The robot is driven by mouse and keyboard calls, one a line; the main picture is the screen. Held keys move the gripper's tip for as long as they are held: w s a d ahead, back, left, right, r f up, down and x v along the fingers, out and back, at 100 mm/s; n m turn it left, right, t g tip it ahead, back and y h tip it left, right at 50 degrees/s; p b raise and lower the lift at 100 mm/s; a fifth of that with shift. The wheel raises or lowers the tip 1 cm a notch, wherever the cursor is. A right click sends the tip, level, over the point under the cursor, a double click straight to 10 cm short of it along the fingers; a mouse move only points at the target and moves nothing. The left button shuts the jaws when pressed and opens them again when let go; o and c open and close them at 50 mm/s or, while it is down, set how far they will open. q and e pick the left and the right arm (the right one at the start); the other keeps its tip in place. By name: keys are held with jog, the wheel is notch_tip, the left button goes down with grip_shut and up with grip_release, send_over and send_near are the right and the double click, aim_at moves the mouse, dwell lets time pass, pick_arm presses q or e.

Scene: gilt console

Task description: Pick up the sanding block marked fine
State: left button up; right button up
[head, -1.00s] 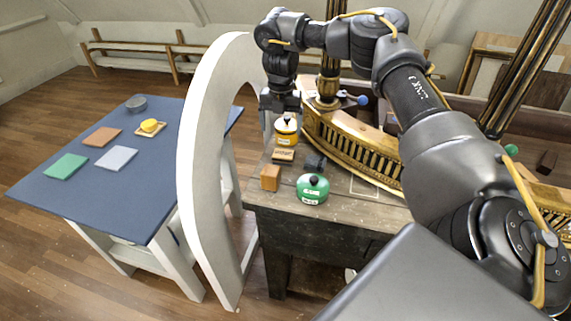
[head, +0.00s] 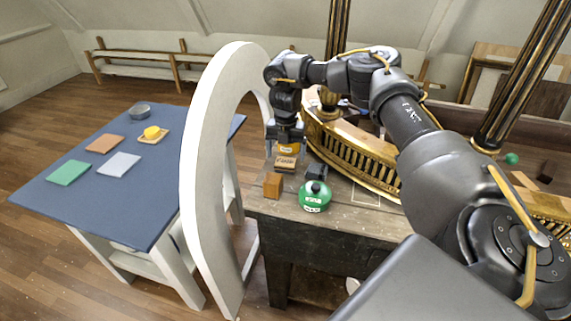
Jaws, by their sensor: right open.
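A small tan block (head: 285,163) with a dark marking on its face lies on the wooden workbench (head: 330,222); the marking is too small to read surely. A plain orange-brown block (head: 272,186) stands just nearer, and a dark block (head: 316,171) lies to the right. My right gripper (head: 285,146) points down above the tan block, open with nothing seen in it. My left gripper is not in view.
A green tin (head: 315,197) with a black knob stands at the bench front. A white arch (head: 207,150) rises left of the bench. The gilt console piece (head: 350,155) curves behind. A blue table (head: 100,205) at left holds coloured pads, a bowl and a yellow item.

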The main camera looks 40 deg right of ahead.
aim_at(286, 161)
jog(key=shift+f, duration=1.5)
jog(key=shift+c, duration=0.2)
jog(key=c, duration=1)
jog(key=shift+c, duration=0.2)
jog(key=shift+r, duration=0.15)
